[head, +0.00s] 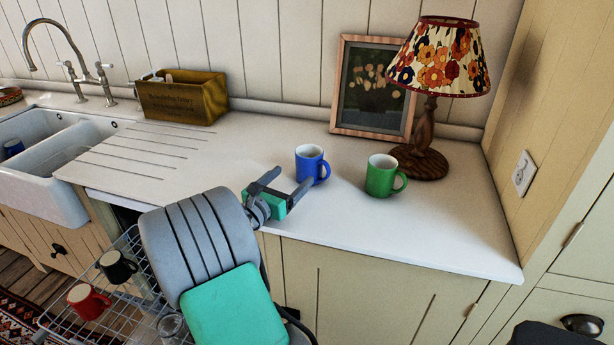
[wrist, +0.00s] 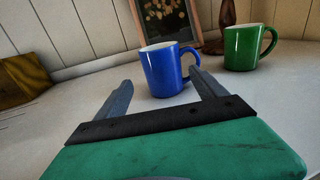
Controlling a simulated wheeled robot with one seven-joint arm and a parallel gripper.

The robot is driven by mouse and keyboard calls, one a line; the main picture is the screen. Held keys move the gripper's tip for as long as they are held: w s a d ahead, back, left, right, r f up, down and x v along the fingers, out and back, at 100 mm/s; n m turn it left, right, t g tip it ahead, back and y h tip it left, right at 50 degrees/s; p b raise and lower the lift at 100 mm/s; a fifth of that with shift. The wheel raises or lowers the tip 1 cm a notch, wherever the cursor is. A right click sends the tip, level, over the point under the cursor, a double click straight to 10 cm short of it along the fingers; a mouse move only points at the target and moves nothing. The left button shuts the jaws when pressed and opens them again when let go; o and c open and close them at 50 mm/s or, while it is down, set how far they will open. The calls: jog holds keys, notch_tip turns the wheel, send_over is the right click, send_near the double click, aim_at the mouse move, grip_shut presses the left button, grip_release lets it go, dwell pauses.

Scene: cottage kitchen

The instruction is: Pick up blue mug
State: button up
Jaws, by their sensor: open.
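The blue mug (head: 311,164) stands upright on the white countertop, its handle toward the right. In the wrist view the blue mug (wrist: 166,71) is just beyond my fingertips, with its handle near the right finger. My gripper (head: 290,178) is open and empty, close in front of the mug on its left side. In the wrist view my gripper (wrist: 160,82) has its two fingers spread, pointing toward the mug. I cannot tell whether the right finger touches it.
A green mug (head: 382,176) stands to the right of the blue one. Behind are a lamp (head: 431,140), a framed picture (head: 372,90) and a wooden box (head: 182,98). A sink (head: 45,190) is at left. An open dishwasher rack (head: 130,265) with mugs is below.

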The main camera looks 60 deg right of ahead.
aim_at(302, 169)
jog(key=d, duration=0.5)
jog(key=s+d, duration=0.1)
jog(key=d, duration=0.1)
jog(key=shift+d+f, duration=0.1)
jog(key=shift+d, duration=0.2)
jog(key=shift+c, duration=0.4)
jog(key=c, duration=1.3)
jog(key=shift+c, duration=0.6)
